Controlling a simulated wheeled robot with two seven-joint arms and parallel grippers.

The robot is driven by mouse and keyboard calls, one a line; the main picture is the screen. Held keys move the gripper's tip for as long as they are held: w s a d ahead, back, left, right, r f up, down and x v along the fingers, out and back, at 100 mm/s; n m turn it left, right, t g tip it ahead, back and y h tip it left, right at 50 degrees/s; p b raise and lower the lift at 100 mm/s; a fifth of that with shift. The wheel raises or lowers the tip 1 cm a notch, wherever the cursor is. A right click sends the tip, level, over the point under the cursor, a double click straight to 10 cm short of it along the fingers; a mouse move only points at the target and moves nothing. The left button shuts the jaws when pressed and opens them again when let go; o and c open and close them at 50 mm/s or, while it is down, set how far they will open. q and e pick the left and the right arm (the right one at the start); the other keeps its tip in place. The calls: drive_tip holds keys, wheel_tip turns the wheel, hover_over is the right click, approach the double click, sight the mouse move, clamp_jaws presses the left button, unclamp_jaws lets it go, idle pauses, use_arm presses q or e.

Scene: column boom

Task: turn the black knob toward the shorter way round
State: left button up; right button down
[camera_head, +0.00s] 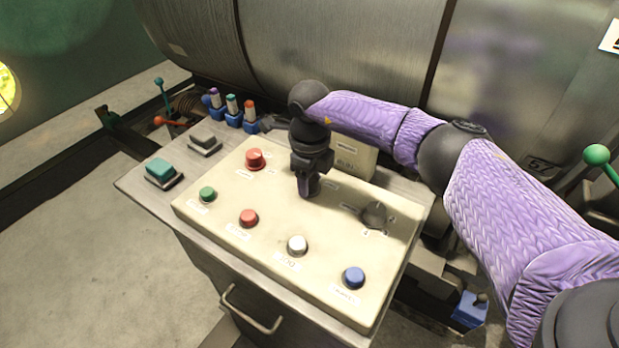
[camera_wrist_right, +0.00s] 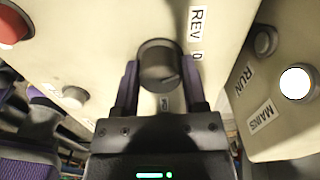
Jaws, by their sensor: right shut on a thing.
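The black knob (camera_wrist_right: 158,60) shows in the right wrist view, set in a cream panel with a REV label (camera_wrist_right: 197,24) beside it. My right gripper (camera_head: 310,190) points down at the upper middle of the panel in the head view. Its two fingers stand on either side of the knob in the wrist view and it is shut on it. In the head view the gripper hides the knob. Other label marks near the knob are partly covered. My left gripper is in neither view.
The cream panel (camera_head: 215,215) also carries a red knob (camera_head: 254,159), a dark grey knob (camera_head: 375,214) and several buttons, including a white one (camera_head: 297,245) and a blue one (camera_head: 353,278). An upright box (camera_head: 352,158) labelled RUN and MAINS stands behind. A large metal drum (camera_head: 340,50) is beyond.

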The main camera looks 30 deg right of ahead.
drive_tip(key=shift+n, duration=1.8)
drive_tip(key=shift+c, duration=0.6)
unclamp_jaws()
wheel_tip(320, 180, up, 10)
drive_tip(key=shift+p, duration=0.9)
